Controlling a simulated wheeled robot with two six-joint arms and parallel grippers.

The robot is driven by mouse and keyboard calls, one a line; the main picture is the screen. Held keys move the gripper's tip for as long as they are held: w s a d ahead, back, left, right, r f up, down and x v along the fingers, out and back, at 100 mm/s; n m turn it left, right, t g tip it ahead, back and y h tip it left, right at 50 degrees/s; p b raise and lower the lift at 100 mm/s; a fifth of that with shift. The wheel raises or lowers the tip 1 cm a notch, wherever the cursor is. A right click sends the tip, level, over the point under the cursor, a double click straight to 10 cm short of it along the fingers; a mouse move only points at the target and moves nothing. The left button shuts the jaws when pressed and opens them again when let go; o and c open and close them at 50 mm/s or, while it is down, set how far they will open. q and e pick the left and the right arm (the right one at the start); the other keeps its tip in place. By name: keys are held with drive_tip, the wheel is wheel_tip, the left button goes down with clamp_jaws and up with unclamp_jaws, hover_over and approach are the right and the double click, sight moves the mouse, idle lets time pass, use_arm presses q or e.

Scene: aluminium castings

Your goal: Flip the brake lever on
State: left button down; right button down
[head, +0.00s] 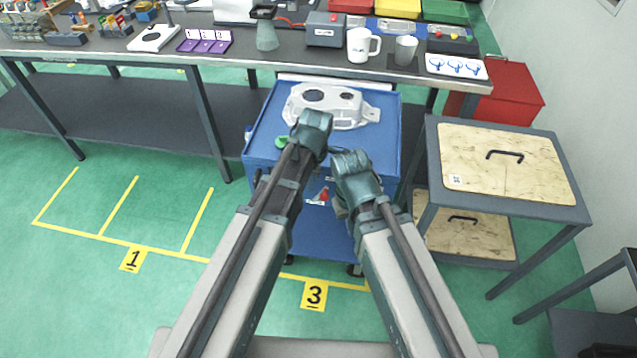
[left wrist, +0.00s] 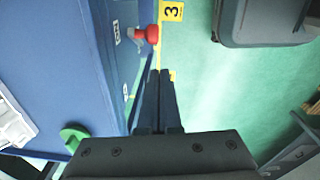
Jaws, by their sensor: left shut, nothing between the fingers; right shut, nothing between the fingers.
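A lever with a red end (head: 322,195) sits on the front face of the blue cart (head: 258,150). In the left wrist view the red end (left wrist: 152,34) and its grey shank stick out from the cart's front beside a white label. My left gripper (left wrist: 160,74) is shut and empty, its tips pointing towards the red end with a visible gap. In the head view my left gripper (head: 314,128) is at the cart's front edge, its fingers hidden. My right gripper (head: 350,165) is shut, to the right of the left one, its fingertips unclear.
A silver casting (head: 330,105) lies on the cart top, close behind my left gripper. A green round part (head: 281,142) is at the cart's front left. A grey table with a wooden panel (head: 500,165) stands right of the cart. Green floor at left is clear.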

use_arm(q)
drive_tip(key=d+r+p, duration=0.3)
drive_tip(key=r+p, duration=0.3)
drive_tip(key=r, duration=0.2)
drive_tip(key=shift+s+p, duration=0.3)
drive_tip(key=shift+p, duration=0.05)
drive_tip(key=s+a+m, duration=0.4)
drive_tip(key=a+m, duration=0.3)
drive_tip(key=m, duration=0.2)
drive_tip(key=s+a+m, duration=0.3)
drive_tip(key=a+m, duration=0.5)
drive_tip(key=m, duration=0.1)
drive_tip(key=s+d+m+g, duration=0.1)
drive_tip(key=s+d+m, duration=0.3)
drive_tip(key=d, duration=0.7)
drive_tip(key=shift+s+y, duration=0.3)
drive_tip(key=shift+s, duration=0.65)
